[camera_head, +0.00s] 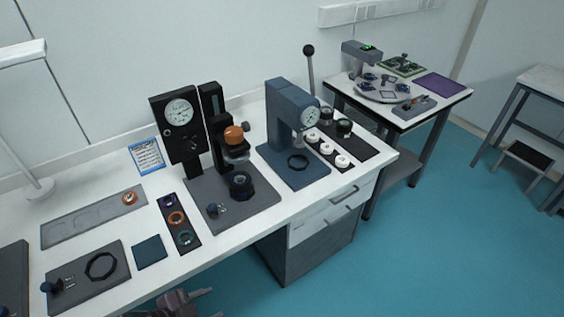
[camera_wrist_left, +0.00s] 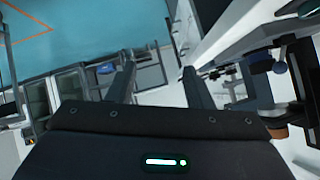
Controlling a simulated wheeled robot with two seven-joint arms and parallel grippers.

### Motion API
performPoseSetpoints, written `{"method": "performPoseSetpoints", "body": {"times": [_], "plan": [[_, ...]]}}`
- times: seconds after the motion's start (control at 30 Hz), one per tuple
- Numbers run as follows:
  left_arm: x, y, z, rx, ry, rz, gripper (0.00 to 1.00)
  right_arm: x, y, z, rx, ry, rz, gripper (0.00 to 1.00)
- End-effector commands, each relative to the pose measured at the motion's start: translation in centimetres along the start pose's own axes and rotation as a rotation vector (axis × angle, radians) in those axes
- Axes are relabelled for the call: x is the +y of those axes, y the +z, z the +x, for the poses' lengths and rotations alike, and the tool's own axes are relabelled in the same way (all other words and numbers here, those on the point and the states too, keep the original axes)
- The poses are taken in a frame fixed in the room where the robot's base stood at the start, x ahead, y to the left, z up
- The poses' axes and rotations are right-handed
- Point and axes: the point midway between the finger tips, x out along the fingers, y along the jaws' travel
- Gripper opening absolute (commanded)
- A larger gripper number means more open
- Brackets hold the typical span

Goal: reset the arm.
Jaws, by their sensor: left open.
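My left gripper (camera_head: 188,302) shows only in part at the bottom edge of the head view, in front of the white bench and over the teal floor. In the left wrist view its two dark fingers (camera_wrist_left: 158,85) stand well apart, with nothing between them. The fingers touch nothing that I can see. Most of the left arm is out of the head view, and my right gripper is not in view.
The white bench (camera_head: 225,225) carries a dial gauge stand (camera_head: 180,125), a blue press (camera_head: 285,120) and a dark strip with rings (camera_head: 177,219). A smaller table (camera_head: 455,92) stands at the back right. The teal floor (camera_head: 430,230) is clear at front right.

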Motion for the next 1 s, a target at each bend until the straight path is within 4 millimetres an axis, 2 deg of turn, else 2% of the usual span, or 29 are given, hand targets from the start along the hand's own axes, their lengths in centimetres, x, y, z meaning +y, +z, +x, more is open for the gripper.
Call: {"method": "performPoseSetpoints", "body": {"times": [0.17, 0.27, 0.37, 0.47, 0.5, 0.57, 0.6, 0.67, 0.7, 0.77, 0.8, 0.9, 1.0], "plan": [[-1.4, 5.7, 1.7, -0.082, -0.076, -0.074, 0.46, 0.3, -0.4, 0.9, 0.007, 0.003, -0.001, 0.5], [-1.9, 9.8, 2.7, -0.143, -0.126, -0.131, 0.46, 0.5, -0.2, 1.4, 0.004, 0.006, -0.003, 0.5], [-1.6, 15.4, 3.8, -0.227, -0.181, -0.215, 0.46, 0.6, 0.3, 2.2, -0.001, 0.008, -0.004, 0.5], [0.4, 22.4, 5.0, -0.339, -0.236, -0.333, 0.46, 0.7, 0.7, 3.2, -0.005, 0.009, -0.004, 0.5], [1.8, 25.1, 5.5, -0.387, -0.252, -0.384, 0.46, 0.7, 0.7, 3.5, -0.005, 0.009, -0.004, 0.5], [4.4, 28.8, 6.0, -0.46, -0.267, -0.459, 0.46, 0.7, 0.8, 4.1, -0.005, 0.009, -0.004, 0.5], [6.5, 31.0, 6.4, -0.507, -0.27, -0.51, 0.46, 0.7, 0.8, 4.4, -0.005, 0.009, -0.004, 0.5], [10.1, 33.8, 7.0, -0.575, -0.268, -0.583, 0.46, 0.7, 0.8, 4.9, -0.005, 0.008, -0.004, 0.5], [12.8, 35.4, 7.3, -0.62, -0.261, -0.63, 0.46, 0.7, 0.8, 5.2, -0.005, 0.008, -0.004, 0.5], [16.9, 37.1, 7.7, -0.684, -0.243, -0.695, 0.46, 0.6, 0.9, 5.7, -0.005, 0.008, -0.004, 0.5], [19.5, 37.9, 8.0, -0.721, -0.229, -0.733, 0.46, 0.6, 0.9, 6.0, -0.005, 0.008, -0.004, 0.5], [25.4, 38.8, 8.5, -0.799, -0.189, -0.812, 0.46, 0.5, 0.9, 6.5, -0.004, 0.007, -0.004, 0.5], [29.7, 38.9, 8.7, -0.853, -0.154, -0.862, 0.46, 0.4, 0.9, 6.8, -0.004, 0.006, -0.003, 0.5]]}}
